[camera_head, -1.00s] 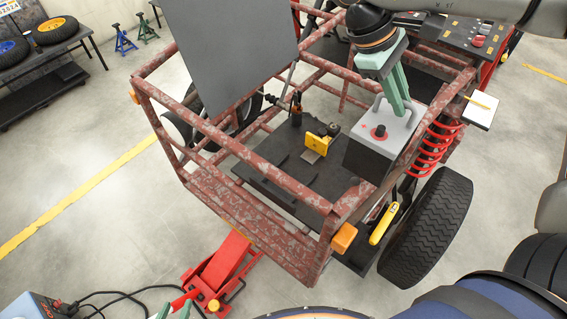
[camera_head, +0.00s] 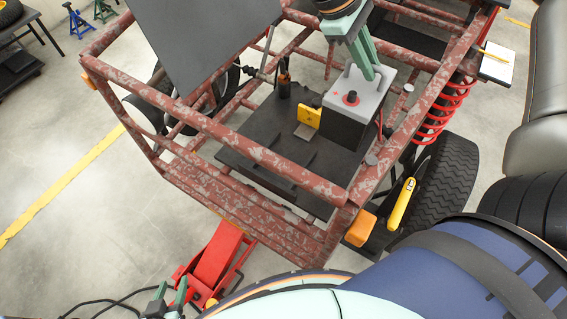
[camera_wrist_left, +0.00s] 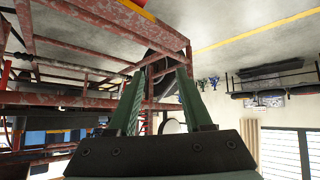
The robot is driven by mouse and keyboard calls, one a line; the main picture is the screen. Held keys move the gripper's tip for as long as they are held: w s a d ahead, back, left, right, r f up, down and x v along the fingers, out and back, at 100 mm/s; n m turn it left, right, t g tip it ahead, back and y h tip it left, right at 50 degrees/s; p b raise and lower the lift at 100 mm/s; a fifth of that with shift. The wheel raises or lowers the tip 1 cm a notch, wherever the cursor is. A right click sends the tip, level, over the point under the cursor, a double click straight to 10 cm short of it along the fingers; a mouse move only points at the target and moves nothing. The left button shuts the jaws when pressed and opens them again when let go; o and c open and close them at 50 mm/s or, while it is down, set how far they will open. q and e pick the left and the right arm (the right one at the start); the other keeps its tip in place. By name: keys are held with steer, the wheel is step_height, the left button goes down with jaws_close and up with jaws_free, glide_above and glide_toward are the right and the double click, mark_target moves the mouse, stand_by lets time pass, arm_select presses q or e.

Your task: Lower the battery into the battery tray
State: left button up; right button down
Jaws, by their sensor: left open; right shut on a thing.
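The battery appears upright over the right part of the black battery tray (camera_head: 262,145), beside a yellow bracket (camera_head: 309,116). I cannot tell whether its underside touches the tray. My left gripper (camera_head: 172,297) is low at the front, outside the frame and far from the battery. Its fingers are apart and empty in the left wrist view (camera_wrist_left: 160,88).
The rusty red tube frame (camera_head: 255,150) surrounds the tray, with a dark panel (camera_head: 200,35) at upper left. A dark bottle-like item (camera_head: 284,82) stands behind the bracket. A red spring (camera_head: 443,110), a wheel (camera_head: 445,185) and a red floor jack (camera_head: 215,262) are outside.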

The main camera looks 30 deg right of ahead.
mark_target(361, 82)
step_height(361, 82, down, 3)
steer(key=shift+w+b, duration=0.1)
steer(key=shift+b, duration=1.1)
steer(key=shift+f+b, duration=0.45)
steer(key=shift+w+a, duration=0.25)
steer(key=shift+w, duration=0.05)
steer(key=w+a+f+p, duration=0.3)
steer(key=w+a, duration=0.3)
steer(key=a, duration=0.6)
arm_select(q)
steer(key=shift+a+f, duration=0.55)
steer(key=shift+f, duration=0.2)
arm_select(e)
step_height(361, 82, down, 9)
steer(key=shift+w+d+f, duration=0.15)
steer(key=shift+w+f, duration=0.05)
